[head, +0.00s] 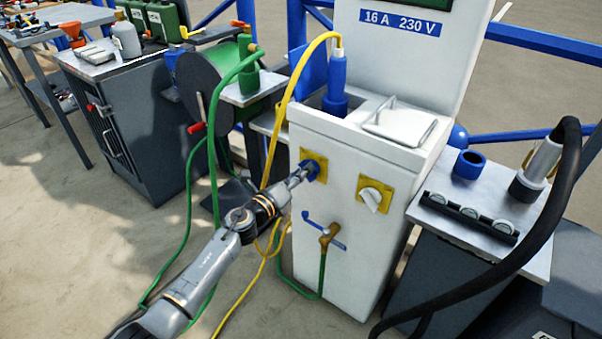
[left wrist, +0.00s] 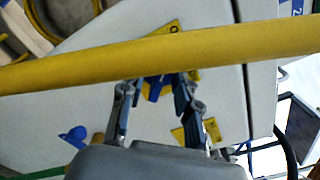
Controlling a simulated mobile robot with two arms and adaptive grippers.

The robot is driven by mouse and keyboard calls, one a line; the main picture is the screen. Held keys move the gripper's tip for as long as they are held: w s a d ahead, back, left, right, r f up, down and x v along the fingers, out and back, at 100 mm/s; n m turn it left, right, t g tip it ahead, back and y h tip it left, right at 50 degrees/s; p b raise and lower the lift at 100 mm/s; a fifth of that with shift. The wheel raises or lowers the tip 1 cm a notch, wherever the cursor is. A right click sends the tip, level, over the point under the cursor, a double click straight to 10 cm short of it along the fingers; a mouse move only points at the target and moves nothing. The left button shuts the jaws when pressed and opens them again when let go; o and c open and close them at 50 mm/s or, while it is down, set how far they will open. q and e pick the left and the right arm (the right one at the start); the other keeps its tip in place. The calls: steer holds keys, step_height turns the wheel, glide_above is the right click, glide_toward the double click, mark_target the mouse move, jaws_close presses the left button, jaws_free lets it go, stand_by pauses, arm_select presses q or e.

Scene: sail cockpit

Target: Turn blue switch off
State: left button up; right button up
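The blue switch (head: 313,168) sits on a yellow plate (head: 307,157) on the front of the white power cabinet (head: 335,235). My left gripper (head: 302,176) is at the switch, its fingers pointing at the plate. In the left wrist view, the blue switch (left wrist: 154,88) shows between the two spread fingers (left wrist: 157,92) of this gripper. The yellow cable (left wrist: 150,52) crosses in front and hides part of the switch and fingertips. The switch's exact angle is hard to tell. My right gripper is in neither view.
A white switch (head: 371,198) on another yellow plate is to the right. A tap with a blue handle (head: 325,232) and green hose is below. A yellow cable (head: 283,110) hangs by the cabinet's left edge. A black hose (head: 530,240) arches over the right-hand table (head: 485,195).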

arm_select(q)
steer(key=v, duration=1.2)
stand_by(0.5)
